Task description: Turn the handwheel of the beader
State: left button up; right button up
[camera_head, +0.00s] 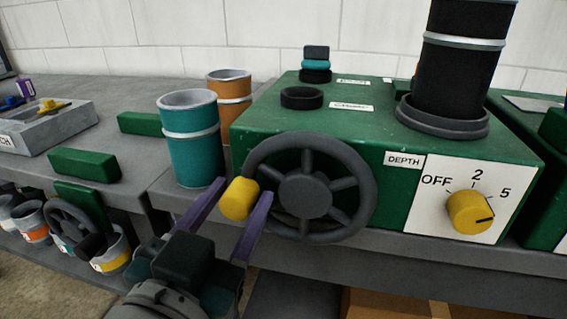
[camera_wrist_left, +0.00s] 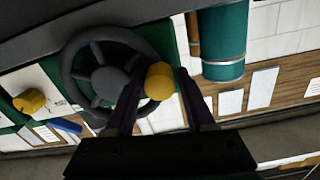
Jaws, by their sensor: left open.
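The beader is a green box (camera_head: 400,140) on the bench, with a dark grey spoked handwheel (camera_head: 342,147) on its front face. A yellow knob (camera_head: 239,198) sticks out at the wheel's left rim. My left gripper (camera_head: 240,205) is open, with one purple finger on each side of the knob; I cannot tell whether either touches it. In the left wrist view the yellow knob (camera_wrist_left: 159,82) shows between the finger ends, in front of the handwheel (camera_wrist_left: 70,62). My right gripper is not in view.
A teal can (camera_head: 195,150) and an orange can (camera_head: 232,92) stand just left of the beader. A yellow depth dial (camera_head: 470,212) is on its right front. Green blocks (camera_head: 84,164) and a grey tray (camera_head: 48,130) lie further left.

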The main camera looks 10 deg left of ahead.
pick_arm(q)
jog(key=shift+w, duration=0.1)
jog(key=shift+c, duration=0.3)
grip_shut()
dwell(1.1)
